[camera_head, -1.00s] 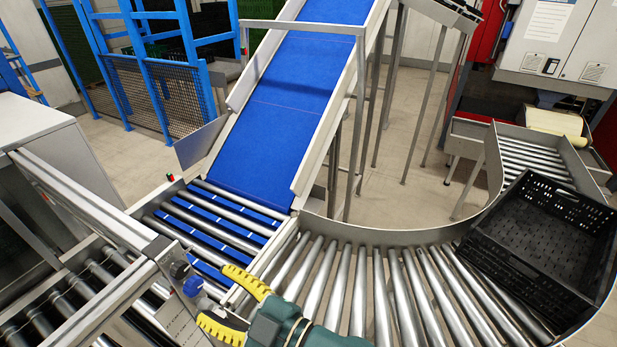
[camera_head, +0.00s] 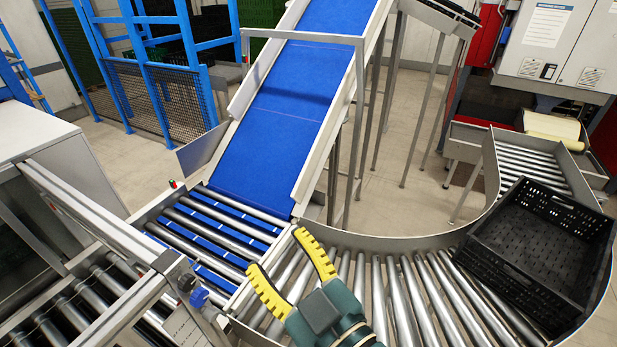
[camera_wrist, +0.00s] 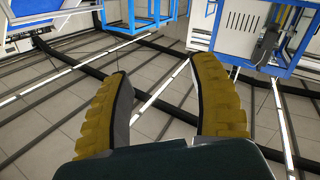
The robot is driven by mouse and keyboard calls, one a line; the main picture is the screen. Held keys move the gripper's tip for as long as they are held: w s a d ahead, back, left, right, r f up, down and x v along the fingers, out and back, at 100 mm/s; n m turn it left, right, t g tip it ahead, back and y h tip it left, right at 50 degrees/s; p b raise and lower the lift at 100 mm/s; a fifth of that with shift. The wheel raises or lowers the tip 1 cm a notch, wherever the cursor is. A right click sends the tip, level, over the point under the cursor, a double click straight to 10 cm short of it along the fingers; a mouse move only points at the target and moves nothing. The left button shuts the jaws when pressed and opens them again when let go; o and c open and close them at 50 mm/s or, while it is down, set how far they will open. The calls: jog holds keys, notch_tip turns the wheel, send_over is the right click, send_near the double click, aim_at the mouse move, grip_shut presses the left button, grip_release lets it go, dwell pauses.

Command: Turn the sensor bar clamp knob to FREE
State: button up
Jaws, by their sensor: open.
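A small blue knob (camera_head: 199,297) sits on the metal bracket at the end of the sensor bar (camera_head: 95,218), lower left in the head view. A small dark round part (camera_head: 187,282) is just beside it. The knob's markings and setting are too small to read. My gripper (camera_head: 276,250), with yellow ridged fingers, is open and empty. It is to the right of the knob and clearly apart from it, above the rollers. In the wrist view my gripper (camera_wrist: 160,70) has nothing between its fingers, and the knob is not in that view.
A blue inclined belt (camera_head: 290,110) rises behind the rollers. A curved roller conveyor (camera_head: 400,290) runs right to an empty black crate (camera_head: 530,275). A labelled plate (camera_head: 185,328) hangs below the knob. Blue fencing (camera_head: 160,80) stands at the back left.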

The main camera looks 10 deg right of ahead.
jog(key=s+d+r+m+t+h+p, duration=0.2)
jog(key=r+m+h, duration=0.3)
jog(key=r, duration=0.7)
jog(key=shift+s+d+r+t+p, duration=0.2)
jog(key=shift+d+t+p, duration=0.55)
jog(key=shift+t, duration=0.15)
jog(key=s+d+r+m+t+h, duration=0.1)
jog(key=s+r+m+t+h, duration=0.1)
jog(key=r, duration=0.3)
jog(key=shift+s+d+m+h, duration=0.25)
jog(key=shift+s+m+h, duration=0.35)
jog(key=shift+s+m, duration=0.25)
jog(key=shift+r, duration=0.1)
